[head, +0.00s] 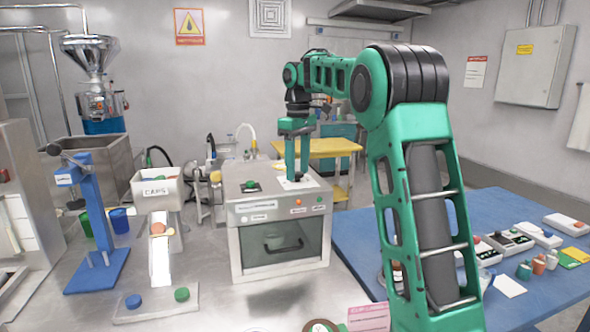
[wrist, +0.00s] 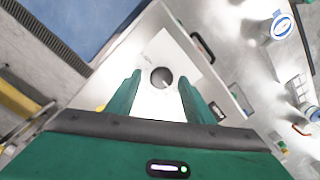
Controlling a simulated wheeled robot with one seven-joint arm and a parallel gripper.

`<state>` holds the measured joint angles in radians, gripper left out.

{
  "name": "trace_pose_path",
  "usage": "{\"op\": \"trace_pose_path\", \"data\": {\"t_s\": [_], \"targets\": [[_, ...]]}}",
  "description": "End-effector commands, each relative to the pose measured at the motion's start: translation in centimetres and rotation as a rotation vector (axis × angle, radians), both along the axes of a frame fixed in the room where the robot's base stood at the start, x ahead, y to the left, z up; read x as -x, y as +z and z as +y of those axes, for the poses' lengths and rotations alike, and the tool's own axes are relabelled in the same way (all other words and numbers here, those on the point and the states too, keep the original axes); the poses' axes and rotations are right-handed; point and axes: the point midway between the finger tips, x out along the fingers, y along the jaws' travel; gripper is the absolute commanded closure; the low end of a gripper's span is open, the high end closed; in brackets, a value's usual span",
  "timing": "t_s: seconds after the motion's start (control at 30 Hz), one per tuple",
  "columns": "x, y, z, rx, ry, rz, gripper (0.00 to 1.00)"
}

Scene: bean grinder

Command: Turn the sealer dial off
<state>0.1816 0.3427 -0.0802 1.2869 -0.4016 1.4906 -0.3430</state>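A metal box with a dark front window (head: 280,240) stands on the bench in the head view; its labels are too small to read, so I cannot confirm it is the sealer. In the wrist view a round grey dial (wrist: 161,77) sits on a white plate (wrist: 165,52) on the box top. My gripper (head: 293,180) points down over the right part of that top. Its green fingers (wrist: 159,76) are apart, one on each side of the dial, with gaps showing. The dial's setting is unclear, and in the head view the fingers hide it.
A green button (head: 250,185) is on the box top, left of my gripper. A white bin (head: 157,188) with a chute and a blue press (head: 97,225) stand to the left. A blue table (head: 470,250) with several small devices is at the right.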

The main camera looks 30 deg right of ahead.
Motion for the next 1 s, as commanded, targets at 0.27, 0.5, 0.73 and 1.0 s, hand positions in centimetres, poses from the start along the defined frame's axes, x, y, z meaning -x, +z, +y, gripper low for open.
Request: {"op": "trace_pose_path", "data": {"t_s": [0.27,0.5,0.73,1.0], "targets": [[0.0,0.3,0.0,0.000,0.001,0.001,0.52],[-0.1,3.7,0.0,0.001,0.001,0.000,0.52],[-0.2,7.9,0.0,0.000,0.001,0.000,0.52],[-0.2,10.4,0.0,0.000,0.000,0.001,0.52]]}}
